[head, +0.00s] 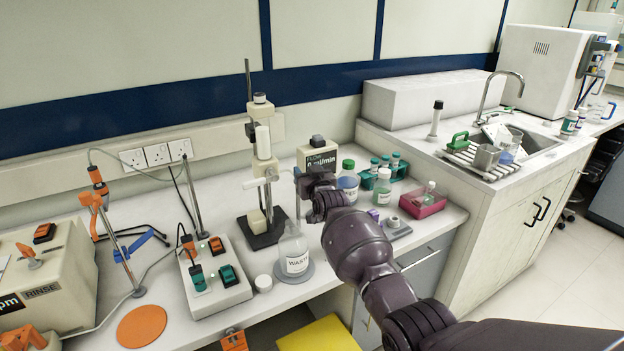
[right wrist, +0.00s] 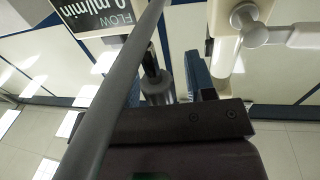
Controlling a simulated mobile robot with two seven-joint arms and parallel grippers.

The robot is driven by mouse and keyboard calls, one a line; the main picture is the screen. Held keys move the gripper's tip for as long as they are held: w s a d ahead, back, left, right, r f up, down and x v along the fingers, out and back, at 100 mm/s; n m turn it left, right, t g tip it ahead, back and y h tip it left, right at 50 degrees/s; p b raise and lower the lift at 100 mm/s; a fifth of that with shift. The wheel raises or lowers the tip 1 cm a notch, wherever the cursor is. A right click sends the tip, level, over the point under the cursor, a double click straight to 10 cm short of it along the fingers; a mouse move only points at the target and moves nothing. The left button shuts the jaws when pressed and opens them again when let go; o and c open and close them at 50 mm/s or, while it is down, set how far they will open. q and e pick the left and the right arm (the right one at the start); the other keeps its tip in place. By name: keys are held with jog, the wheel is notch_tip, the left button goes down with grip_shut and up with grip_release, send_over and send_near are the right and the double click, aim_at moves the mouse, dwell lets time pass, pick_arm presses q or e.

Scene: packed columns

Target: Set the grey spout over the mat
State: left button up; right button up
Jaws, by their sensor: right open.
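A grey bar, probably the spout (right wrist: 117,100), crosses the right wrist view close to the camera. My right gripper is open beside it; its fingers (right wrist: 178,78) show no object clearly held between them. A flat orange round mat (head: 142,326) lies bare at the front left of the bench. My left gripper is not in view.
A column stand (head: 263,165) and flow meter box (head: 318,156) stand close to my right gripper. A switch box (head: 213,277) with cables and a thin stand (head: 121,255) lie towards the mat. A pink tray (head: 424,203) and bottles are at the right.

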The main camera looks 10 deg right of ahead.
jog(key=shift+s+d, duration=0.1)
jog(key=shift+s, duration=0.6)
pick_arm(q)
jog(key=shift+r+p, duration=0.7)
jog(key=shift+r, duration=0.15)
pick_arm(e)
jog(key=s+d, duration=0.1)
jog(key=s, duration=0.8)
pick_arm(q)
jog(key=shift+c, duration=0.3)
pick_arm(e)
jog(key=shift+s, duration=0.1)
